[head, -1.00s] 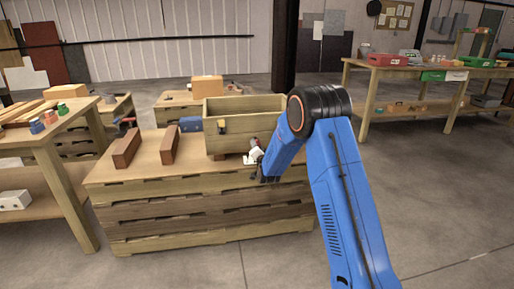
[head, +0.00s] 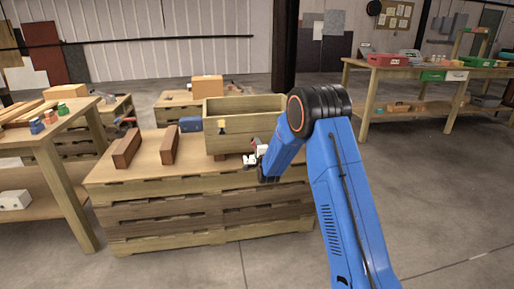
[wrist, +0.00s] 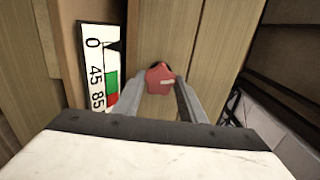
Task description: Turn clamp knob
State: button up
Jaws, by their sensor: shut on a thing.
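A red star-shaped knob (wrist: 160,78) with a pale stripe shows in the wrist view, between the two grey fingers of my gripper (wrist: 162,84). The fingers are shut on it from both sides. Left of it is a white scale plate (wrist: 97,68) marked 0, 45 and 85, with green and red bands. A dark pointer (wrist: 113,46) lies near the 0 end. In the head view my gripper (head: 250,161) is at the front right of a wooden box (head: 246,112); the knob is hard to make out there.
The box stands on a pallet-stack table (head: 200,200) with two brown blocks (head: 126,148) at its left and a blue case (head: 190,124) beside the box. Workbenches stand at left (head: 45,140) and back right (head: 430,72). Floor at the right is clear.

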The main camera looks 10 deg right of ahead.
jog(key=shift+f, duration=0.1)
dwell(0.3)
jog(key=o, duration=1.1)
jog(key=shift+c, duration=0.2)
jog(key=s, duration=1.7)
jog(key=shift+s, duration=0.25)
